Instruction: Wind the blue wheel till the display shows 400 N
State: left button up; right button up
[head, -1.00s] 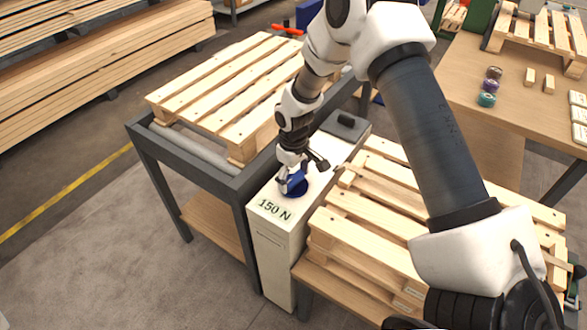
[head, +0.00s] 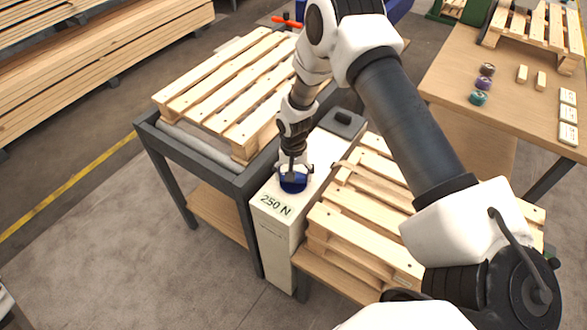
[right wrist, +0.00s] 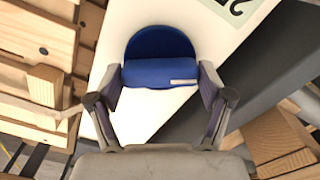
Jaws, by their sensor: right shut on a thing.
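The blue wheel (head: 293,182) sits on top of a narrow white cabinet (head: 273,236) between a roller table and a stack of pallets. The display (head: 276,205) on the cabinet's top reads 250 N. My right gripper (head: 294,172) points down at the wheel and is shut on it. In the right wrist view the wheel (right wrist: 160,60) has a raised blue grip bar with a small white mark at its right end. The fingers of my right gripper (right wrist: 160,97) stand on either side of that bar. My left gripper is not in view.
A pallet (head: 230,88) lies on the grey-framed table (head: 190,160) to the left. Stacked pallets (head: 360,235) stand close on the right. A dark block (head: 343,119) sits at the cabinet's far end. A wooden table (head: 440,75) holds small coloured spools.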

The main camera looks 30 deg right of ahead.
jog(key=shift+s+m+p, duration=0.15)
jog(key=shift+m+p, duration=0.45)
jog(key=shift+m, duration=0.4)
jog(key=shift+f, duration=0.1)
jog(key=o, duration=1.1)
jog(key=shift+r, duration=0.25)
notch_tip(320, 180, up, 12)
jog(key=shift+f, duration=0.2)
